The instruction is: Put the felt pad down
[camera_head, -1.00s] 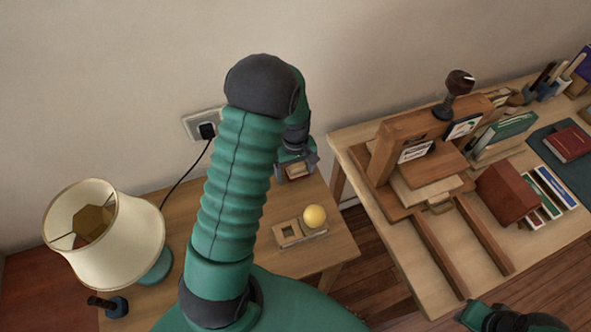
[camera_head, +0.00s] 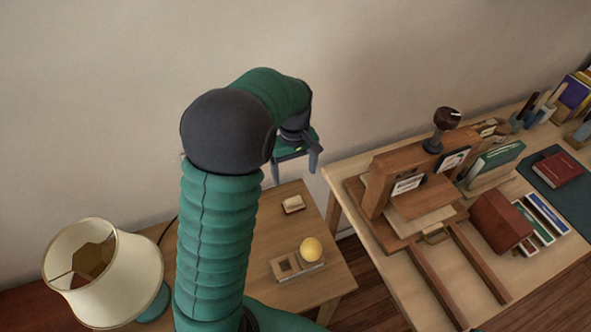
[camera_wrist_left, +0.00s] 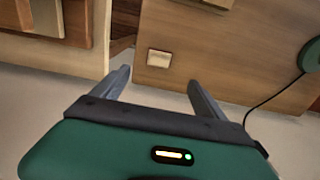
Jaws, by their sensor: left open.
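The felt pad (camera_head: 293,204), a small pale block with a brown edge, lies on the small wooden side table (camera_head: 330,272) near its back right. My left gripper (camera_head: 296,172) is open and empty, raised above and behind the pad, apart from it. In the left wrist view the pad (camera_wrist_left: 159,58) shows just beyond the gap between the open fingers (camera_wrist_left: 158,80). My right gripper is not in view.
A wooden holder (camera_head: 288,267) with a yellow ball (camera_head: 311,249) stands in front of the pad. A lamp (camera_head: 105,270) is at the left. The right-hand desk (camera_head: 395,290) carries a wooden press (camera_head: 385,180) and books.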

